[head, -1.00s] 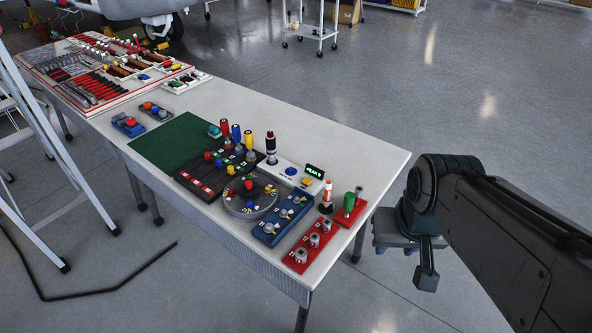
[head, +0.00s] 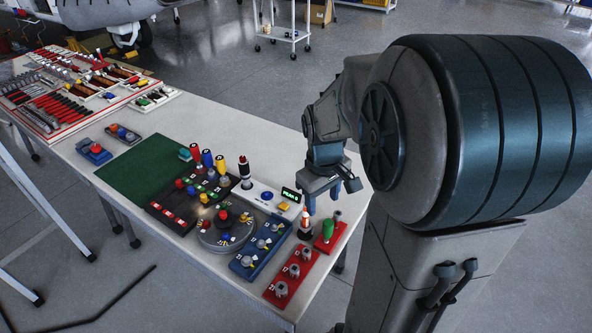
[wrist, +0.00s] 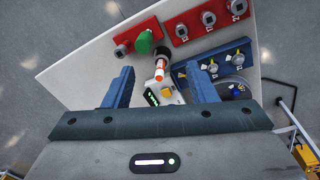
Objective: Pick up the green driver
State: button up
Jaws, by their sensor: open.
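The green driver (head: 327,229) stands in a small red holder (head: 323,243) at the near right corner of the table, its green handle up. In the wrist view the green driver (wrist: 144,42) shows at the upper middle, on the red holder (wrist: 160,31). My gripper (head: 324,198) is open and empty, above the table's right edge and apart from the driver. In the wrist view its two blue fingers (wrist: 160,72) are spread, with the driver beyond them. The driver's lower shaft is hidden.
Beside the driver are a white-and-orange bottle (head: 305,224), a red block with metal sockets (head: 291,274) and a blue switch block (head: 260,246). A small green-lit display (head: 290,194) is close by. A green mat (head: 145,168) lies farther left.

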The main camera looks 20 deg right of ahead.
aim_at(329, 222)
jog(key=shift+n+y, duration=0.3)
jog(key=shift+n, duration=0.3)
jog(key=w+d+f, duration=0.1)
jog(key=f, duration=0.4)
jog(key=d+f, duration=0.1)
jog(key=f, duration=0.4)
jog(key=w+d+f, duration=0.1)
jog(key=f, duration=0.5)
jog(key=shift+w+d, duration=0.3)
jog(key=shift+d, duration=0.05)
jog(key=c, duration=1.1)
